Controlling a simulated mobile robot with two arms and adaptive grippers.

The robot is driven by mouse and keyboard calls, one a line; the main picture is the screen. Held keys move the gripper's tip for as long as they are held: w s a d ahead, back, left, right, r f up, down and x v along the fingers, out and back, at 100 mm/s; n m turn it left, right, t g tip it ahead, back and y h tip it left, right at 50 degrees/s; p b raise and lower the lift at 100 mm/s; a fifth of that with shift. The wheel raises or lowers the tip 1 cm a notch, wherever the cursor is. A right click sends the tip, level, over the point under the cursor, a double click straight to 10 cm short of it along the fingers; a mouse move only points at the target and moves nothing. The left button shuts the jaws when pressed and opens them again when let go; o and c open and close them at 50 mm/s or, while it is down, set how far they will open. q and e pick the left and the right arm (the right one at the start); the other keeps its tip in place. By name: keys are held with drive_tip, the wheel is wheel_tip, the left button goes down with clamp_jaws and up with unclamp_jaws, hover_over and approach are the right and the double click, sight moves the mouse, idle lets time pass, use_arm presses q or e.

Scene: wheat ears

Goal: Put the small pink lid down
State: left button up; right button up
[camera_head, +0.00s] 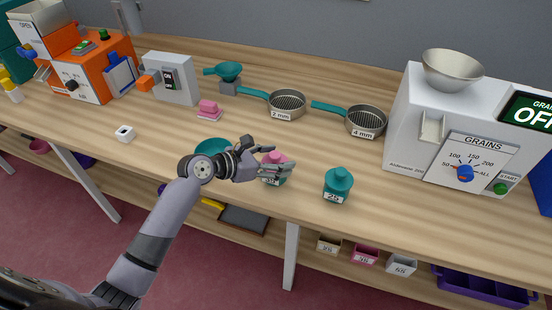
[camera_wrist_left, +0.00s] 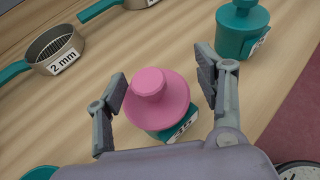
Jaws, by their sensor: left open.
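The small pink lid (camera_wrist_left: 157,98) has a round knob and sits on a teal container (camera_wrist_left: 178,134) with a white label. In the head view the pink lid (camera_head: 275,156) is partly hidden by my left gripper (camera_head: 277,160). That gripper is open, with one finger on each side of the lid and visible gaps between them in the left wrist view. My right gripper is not in view.
A teal lidded container (camera_head: 338,184) stands just to the right, and a teal bowl (camera_head: 212,146) to the left. Two sieves (camera_head: 287,104) lie behind. A white grain machine (camera_head: 432,125) fills the right side. The table's front edge is close.

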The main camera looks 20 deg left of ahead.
use_arm(q)
drive_tip(key=b+v, duration=0.1)
drive_tip(key=v, duration=1.1)
